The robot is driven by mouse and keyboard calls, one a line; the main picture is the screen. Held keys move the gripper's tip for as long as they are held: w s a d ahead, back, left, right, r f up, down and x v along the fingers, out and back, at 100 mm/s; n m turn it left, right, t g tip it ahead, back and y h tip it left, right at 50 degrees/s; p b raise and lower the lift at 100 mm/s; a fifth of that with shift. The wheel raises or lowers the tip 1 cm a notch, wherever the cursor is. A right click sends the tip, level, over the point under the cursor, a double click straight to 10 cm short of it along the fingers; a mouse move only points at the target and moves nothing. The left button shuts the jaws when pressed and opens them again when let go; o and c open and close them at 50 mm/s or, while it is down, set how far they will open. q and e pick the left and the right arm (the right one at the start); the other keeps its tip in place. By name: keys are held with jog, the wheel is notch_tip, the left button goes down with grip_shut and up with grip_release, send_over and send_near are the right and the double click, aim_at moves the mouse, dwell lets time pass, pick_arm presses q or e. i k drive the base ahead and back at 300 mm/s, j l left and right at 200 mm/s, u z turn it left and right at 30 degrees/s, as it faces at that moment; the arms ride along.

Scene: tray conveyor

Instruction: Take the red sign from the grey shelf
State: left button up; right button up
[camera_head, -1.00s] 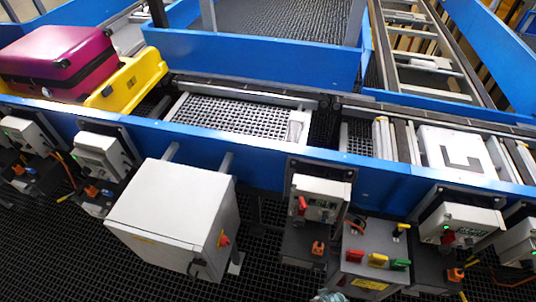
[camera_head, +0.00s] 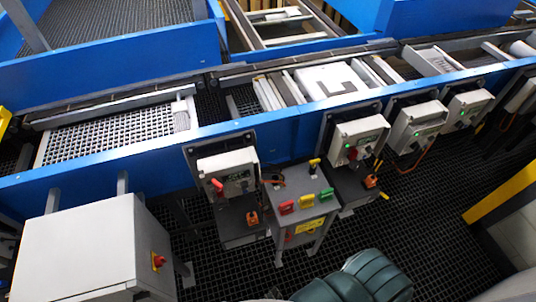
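The grey shelf (camera_head: 276,196) is a small stand in front of the blue conveyor wall, near the middle of the view. The red sign (camera_head: 287,208) is at the left of a row on its top, along the front edge. A yellow sign (camera_head: 307,201) is beside it, and a green sign (camera_head: 326,194) is at the right end. Nothing covers the red sign. Neither of my grippers is in view.
A control box (camera_head: 228,175) with a red handle stands just left of the shelf, and another control box (camera_head: 358,140) to the right. A large grey cabinet (camera_head: 80,250) fills the lower left. Dark grating floor (camera_head: 440,225) is open at the right.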

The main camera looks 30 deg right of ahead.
aim_at(286, 208)
jog(key=z, duration=1.3)
